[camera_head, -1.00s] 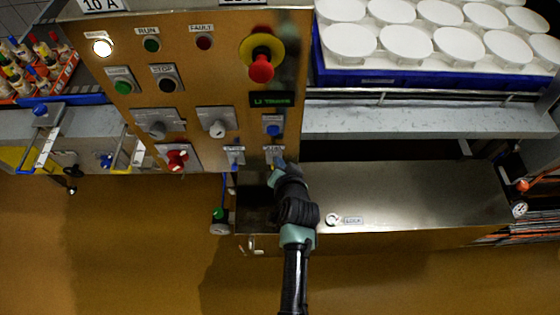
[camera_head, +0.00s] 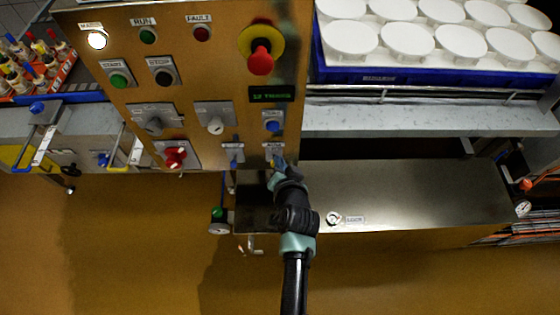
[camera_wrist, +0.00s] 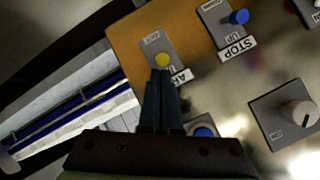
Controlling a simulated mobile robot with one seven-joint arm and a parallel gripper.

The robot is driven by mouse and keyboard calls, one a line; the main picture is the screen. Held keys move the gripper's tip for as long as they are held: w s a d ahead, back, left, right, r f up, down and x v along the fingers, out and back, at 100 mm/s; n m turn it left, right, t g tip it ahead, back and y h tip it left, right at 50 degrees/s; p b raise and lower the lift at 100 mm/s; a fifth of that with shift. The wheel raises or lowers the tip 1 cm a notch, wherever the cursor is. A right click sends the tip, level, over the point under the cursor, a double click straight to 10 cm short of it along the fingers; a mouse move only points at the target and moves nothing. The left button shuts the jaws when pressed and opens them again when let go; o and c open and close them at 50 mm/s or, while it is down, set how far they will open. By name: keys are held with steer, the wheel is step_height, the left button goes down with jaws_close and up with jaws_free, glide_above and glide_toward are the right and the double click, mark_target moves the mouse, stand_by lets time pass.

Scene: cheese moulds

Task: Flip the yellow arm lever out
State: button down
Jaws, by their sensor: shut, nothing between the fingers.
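The yellow lever (camera_wrist: 162,60) sits on a small grey plate (camera_wrist: 152,44) labelled ARM, at the corner of the panel in the wrist view. In the head view a bit of the yellow lever (camera_head: 272,165) shows on the panel's lower right, mostly hidden by my gripper. My gripper (camera_wrist: 160,75) is shut with nothing between its fingers. In the wrist view its tips are right at the lever's yellow end; I cannot tell whether they touch. My gripper (camera_head: 277,163) also shows in the head view, reaching up to the panel from below.
A blue lever (camera_wrist: 240,17) marked STOP sits beside the ARM plate. The panel (camera_head: 200,100) also carries a red mushroom button (camera_head: 260,62), a red switch (camera_head: 175,157) and grey knobs. A steel box (camera_head: 420,190) lies right of my arm. White moulds (camera_head: 408,39) stand above.

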steer(key=shift+s+f+t+b, duration=0.1)
steer(key=shift+f+t+b, duration=0.2)
steer(key=shift+b, duration=0.55)
